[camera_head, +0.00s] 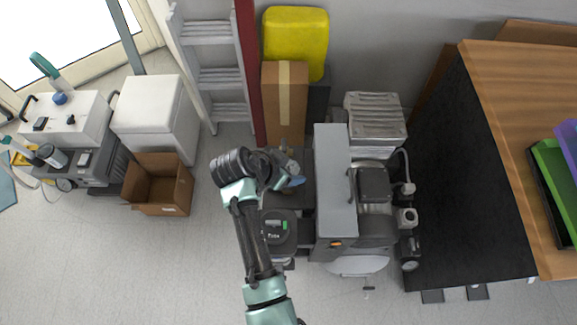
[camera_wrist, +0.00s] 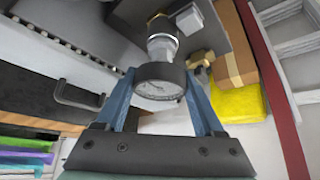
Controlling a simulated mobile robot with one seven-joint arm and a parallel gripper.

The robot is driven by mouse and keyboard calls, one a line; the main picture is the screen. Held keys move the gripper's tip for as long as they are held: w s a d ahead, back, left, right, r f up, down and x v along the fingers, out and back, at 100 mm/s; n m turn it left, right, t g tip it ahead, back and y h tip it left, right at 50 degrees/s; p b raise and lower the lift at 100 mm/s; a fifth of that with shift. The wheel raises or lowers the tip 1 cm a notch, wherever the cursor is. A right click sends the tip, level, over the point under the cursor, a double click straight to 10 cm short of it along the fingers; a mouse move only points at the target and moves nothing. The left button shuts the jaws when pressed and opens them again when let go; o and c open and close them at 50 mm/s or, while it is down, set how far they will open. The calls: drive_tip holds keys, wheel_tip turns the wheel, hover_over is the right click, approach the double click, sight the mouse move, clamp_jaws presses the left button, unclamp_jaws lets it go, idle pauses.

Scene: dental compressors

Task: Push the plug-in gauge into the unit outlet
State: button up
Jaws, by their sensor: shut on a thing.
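The plug-in gauge (camera_wrist: 159,84), with a round dark body and a pale dial, is between the blue fingers of my gripper (camera_wrist: 158,92) in the wrist view. Its silver stem points away from my gripper and lines up with a brass fitting (camera_wrist: 159,22), which looks like the unit outlet. They overlap in this view, so I cannot tell how deep the stem sits. In the head view my gripper (camera_head: 294,181) is at the left side of the grey compressor unit (camera_head: 336,185). The gauge is mostly hidden there by my arm.
A second brass fitting (camera_wrist: 201,59) is close beside the gauge. A black case (camera_head: 279,232) stands below my gripper. A cardboard box (camera_head: 285,110) and yellow container (camera_head: 296,35) stand behind. A black-sided bench (camera_head: 465,190) is at the right.

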drive_tip(key=o, duration=1.5)
drive_tip(key=shift+f, duration=0.1)
drive_tip(key=p+v, duration=0.1)
drive_tip(key=v, duration=1.2)
